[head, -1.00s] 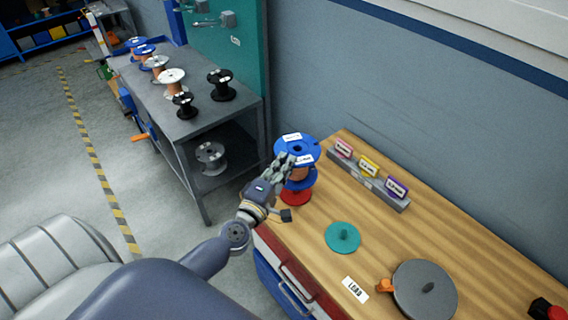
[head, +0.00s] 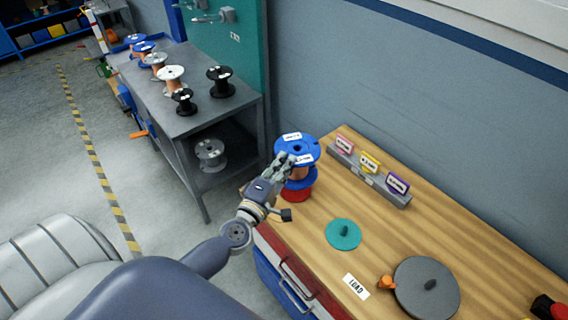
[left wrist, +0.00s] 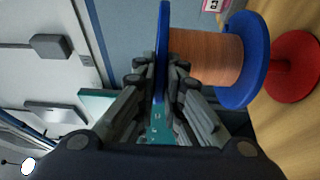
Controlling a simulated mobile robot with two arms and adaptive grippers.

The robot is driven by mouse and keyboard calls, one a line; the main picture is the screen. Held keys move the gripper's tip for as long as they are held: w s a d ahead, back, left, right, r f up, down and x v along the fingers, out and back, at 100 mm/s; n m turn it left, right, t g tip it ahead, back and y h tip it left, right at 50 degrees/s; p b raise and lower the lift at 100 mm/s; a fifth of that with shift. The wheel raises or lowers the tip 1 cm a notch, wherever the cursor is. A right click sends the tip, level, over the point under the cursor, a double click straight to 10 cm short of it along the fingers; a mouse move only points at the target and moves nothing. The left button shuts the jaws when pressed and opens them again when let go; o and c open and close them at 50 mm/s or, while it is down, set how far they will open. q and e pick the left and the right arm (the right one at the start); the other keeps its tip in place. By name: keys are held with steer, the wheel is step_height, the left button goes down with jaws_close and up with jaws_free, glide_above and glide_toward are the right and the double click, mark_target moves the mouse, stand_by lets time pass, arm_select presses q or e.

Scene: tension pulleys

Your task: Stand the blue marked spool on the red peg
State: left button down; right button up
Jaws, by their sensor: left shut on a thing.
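The blue marked spool (head: 297,148), with blue flanges, white labels and a copper-coloured winding, is upright at the bench's left end. My left gripper (head: 286,164) is shut on the rim of its upper flange, which also shows between the fingers in the left wrist view (left wrist: 162,75). The red peg's round base (head: 296,195) is directly below the spool. In the left wrist view, the red base (left wrist: 296,68) is a little apart from the lower flange, with a short red stem between them. The spool's bore hides the peg's upper part. My right gripper is not in view.
A teal peg (head: 343,234) and a grey disc with a post (head: 426,288) stand on the wooden bench. A rack with pink, yellow and purple tags (head: 368,176) is behind. Other spools stand on the grey table (head: 190,122) at left.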

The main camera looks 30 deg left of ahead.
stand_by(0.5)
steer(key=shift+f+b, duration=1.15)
steer(key=shift+b, duration=0.05)
stand_by(0.7)
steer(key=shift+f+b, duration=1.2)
stand_by(0.7)
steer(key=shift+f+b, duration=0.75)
stand_by(0.6)
